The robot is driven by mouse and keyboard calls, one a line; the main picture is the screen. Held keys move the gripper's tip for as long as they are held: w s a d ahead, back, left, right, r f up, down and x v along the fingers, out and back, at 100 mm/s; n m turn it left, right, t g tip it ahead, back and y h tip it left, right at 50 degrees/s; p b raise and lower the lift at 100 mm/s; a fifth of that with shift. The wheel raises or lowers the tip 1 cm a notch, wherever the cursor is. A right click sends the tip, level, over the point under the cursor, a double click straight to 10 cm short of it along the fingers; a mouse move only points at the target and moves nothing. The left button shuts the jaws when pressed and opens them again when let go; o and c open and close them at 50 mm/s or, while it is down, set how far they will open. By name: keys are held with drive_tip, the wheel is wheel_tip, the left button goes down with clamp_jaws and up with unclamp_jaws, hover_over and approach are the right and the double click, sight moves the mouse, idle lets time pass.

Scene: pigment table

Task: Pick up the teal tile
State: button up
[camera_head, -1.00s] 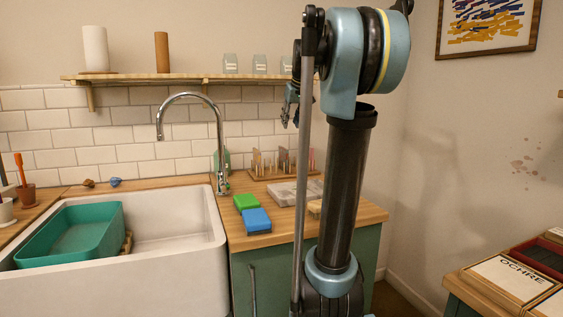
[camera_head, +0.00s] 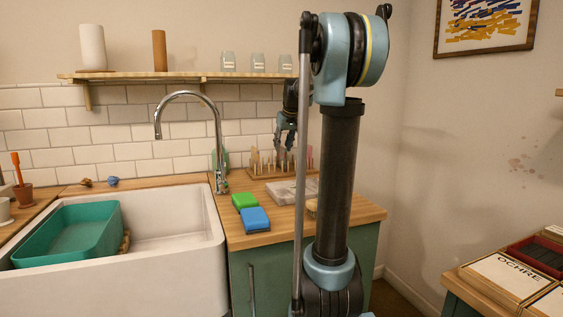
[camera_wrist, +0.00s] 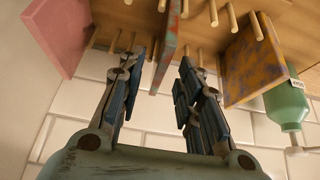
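In the wrist view, a thin grey-green tile with reddish marks (camera_wrist: 168,45) stands in the pegged wooden rack, seen nearly edge-on; it is the closest match to teal. My gripper (camera_wrist: 161,65) is open, with one finger to each side of this tile's line. The tile's lower end shows in the gap near the fingertips, and I see no contact. In the head view my gripper (camera_head: 285,140) points down just above the rack (camera_head: 285,173), whose tiles are too small there to tell apart.
A pink tile (camera_wrist: 62,35) and a yellow-purple tile (camera_wrist: 252,62) stand on either side in the rack. A green bottle (camera_wrist: 287,104) is close by. In the head view, a faucet (camera_head: 218,140), a grey tray (camera_head: 290,190) and green (camera_head: 244,200) and blue (camera_head: 255,219) sponges are near.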

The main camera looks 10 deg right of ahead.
sight(282, 149)
drive_tip(key=shift+x, duration=1.8)
clamp_jaws()
wheel_tip(282, 149, up, 10)
